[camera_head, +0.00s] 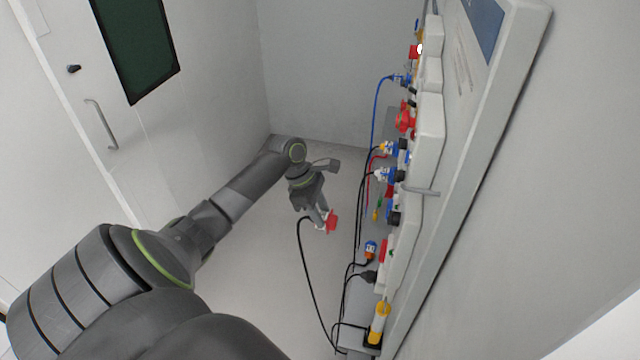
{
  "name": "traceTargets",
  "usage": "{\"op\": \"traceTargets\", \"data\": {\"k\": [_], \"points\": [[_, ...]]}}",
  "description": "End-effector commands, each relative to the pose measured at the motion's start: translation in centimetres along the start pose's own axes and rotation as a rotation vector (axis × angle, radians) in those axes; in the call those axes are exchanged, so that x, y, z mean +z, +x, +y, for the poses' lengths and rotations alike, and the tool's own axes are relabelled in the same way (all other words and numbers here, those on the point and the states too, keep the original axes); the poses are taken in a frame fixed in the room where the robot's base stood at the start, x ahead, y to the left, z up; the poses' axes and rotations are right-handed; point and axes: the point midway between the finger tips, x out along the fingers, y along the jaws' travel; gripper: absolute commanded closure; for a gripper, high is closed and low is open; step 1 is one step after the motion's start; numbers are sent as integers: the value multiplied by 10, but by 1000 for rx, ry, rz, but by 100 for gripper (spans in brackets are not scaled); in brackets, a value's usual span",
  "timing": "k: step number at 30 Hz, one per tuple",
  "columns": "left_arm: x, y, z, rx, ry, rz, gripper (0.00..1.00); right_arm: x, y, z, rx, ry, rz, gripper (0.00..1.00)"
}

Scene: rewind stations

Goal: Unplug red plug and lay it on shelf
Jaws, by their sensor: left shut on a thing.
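My left gripper (318,218) is shut on a red plug (331,221) and holds it in the air to the left of the wall panel. A black cable hangs from the held plug and curves down toward the panel's lower end. A grey shelf (357,310) runs along the foot of the panel, partly covered by cables and plugs. The plug is apart from both the panel and the shelf. My right gripper is not in view.
The panel (428,135) on the right wall carries several red, blue and yellow sockets and plugs with hanging cables. A yellow plug (379,322) is at its lower end. A door with a handle (101,124) is at left. The floor (260,240) is clear.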

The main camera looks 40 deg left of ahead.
Motion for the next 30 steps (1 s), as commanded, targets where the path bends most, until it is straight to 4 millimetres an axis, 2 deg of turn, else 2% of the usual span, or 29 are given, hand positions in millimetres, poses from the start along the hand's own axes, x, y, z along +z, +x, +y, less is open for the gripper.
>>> {"op": "traceTargets", "data": {"k": [30], "points": [[-18,-8,0,0,0,0,92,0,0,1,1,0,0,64]]}}
